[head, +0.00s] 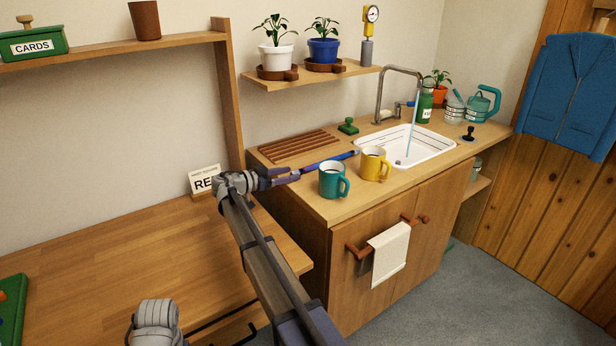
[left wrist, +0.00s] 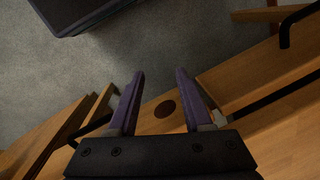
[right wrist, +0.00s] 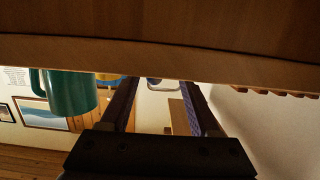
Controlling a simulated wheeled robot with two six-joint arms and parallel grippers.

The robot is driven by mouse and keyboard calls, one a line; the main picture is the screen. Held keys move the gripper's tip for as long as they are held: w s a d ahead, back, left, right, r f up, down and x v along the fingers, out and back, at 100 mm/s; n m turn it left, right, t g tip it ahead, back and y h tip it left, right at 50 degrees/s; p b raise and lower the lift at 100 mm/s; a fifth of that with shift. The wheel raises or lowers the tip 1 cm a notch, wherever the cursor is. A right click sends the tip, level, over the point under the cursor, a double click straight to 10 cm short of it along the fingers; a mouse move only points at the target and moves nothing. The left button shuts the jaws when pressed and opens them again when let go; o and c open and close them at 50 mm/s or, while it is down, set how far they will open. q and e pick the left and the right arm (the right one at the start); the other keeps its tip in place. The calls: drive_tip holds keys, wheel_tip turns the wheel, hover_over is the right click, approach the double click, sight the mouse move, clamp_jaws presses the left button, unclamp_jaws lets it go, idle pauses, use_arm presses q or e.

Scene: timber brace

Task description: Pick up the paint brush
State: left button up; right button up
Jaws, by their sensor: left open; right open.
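A slim stick with a bright blue end (head: 342,156), which looks like the paint brush, lies at the counter's left part, behind the teal mug (head: 331,181). Its near end runs up to my right gripper (head: 296,173), and I cannot tell whether they touch. My right gripper is open. In the right wrist view its fingers (right wrist: 160,90) have a gap between them, and the brush cannot be made out. My left gripper (left wrist: 160,80) is open and empty in the left wrist view, above wooden furniture and grey floor.
The counter (head: 310,207) also carries a yellow mug (head: 374,164), a slatted wooden rack (head: 300,146), a green stamp-like object (head: 348,126) and a sink (head: 420,148) with running water. A lettered sign (head: 204,179) stands on the mostly clear desk (head: 110,240).

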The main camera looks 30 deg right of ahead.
sight(307, 173)
drive_tip(key=shift+a+r, duration=0.15)
drive_tip(key=shift+r, duration=0.1)
drive_tip(key=shift+d+f, duration=0.25)
drive_tip(key=shift+d, duration=0.8)
drive_tip(key=shift+d+f+b, duration=0.1)
drive_tip(key=shift+d+b, duration=0.2)
drive_tip(key=shift+d, duration=2.35)
drive_tip(key=shift+s, duration=0.15)
clamp_jaws()
